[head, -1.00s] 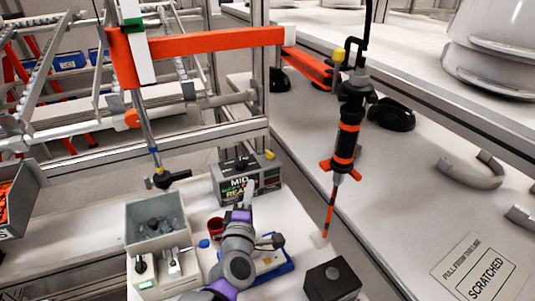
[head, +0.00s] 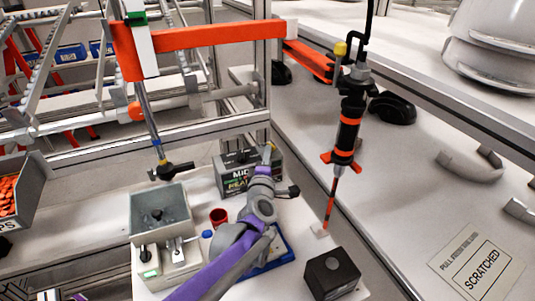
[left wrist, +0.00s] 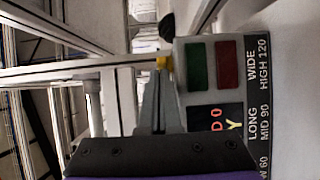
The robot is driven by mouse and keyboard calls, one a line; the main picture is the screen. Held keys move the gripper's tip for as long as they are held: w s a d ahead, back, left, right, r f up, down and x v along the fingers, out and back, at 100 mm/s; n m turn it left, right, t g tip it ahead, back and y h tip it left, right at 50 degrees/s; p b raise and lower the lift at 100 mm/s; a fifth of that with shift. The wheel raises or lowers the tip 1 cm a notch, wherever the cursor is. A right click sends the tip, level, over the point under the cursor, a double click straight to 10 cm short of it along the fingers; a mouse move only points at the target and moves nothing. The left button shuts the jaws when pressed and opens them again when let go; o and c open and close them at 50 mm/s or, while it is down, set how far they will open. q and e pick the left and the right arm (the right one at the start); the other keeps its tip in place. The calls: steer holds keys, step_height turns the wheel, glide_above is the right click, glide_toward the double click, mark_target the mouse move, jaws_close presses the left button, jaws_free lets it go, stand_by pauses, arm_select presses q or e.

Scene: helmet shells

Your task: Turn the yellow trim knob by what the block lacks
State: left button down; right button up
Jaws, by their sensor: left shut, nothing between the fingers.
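A small yellow knob (head: 273,147) sits at the top right of a grey control box (head: 226,180) with a dark label face. In the left wrist view, the yellow knob (left wrist: 163,62) shows just beyond my fingertips; I cannot tell whether they touch it. My left gripper (head: 267,158) is shut and empty, in front of the box's right end. The wrist view shows the box sideways, with a green panel (left wrist: 197,65), a red panel (left wrist: 227,63) and a partly hidden display (left wrist: 216,118). Its printed scale includes "MID 90" and "HIGH 120". My right gripper is out of view.
A black block with a round top button (head: 332,265) stands at front right. An orange-and-black driver (head: 347,130) hangs to the right, below another yellow part (head: 340,49).

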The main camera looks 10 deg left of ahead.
arm_select(q)
steer(key=shift+w+d+f+b, duration=0.1)
steer(key=shift+w+d+b, duration=0.15)
steer(key=shift+d+b, duration=0.25)
steer(key=shift+w+d+f+b, duration=0.1)
steer(key=shift+w+d+b, duration=0.2)
steer(key=shift+d, duration=0.25)
steer(key=shift+s+r, duration=0.1)
steer(key=shift+r, duration=0.1)
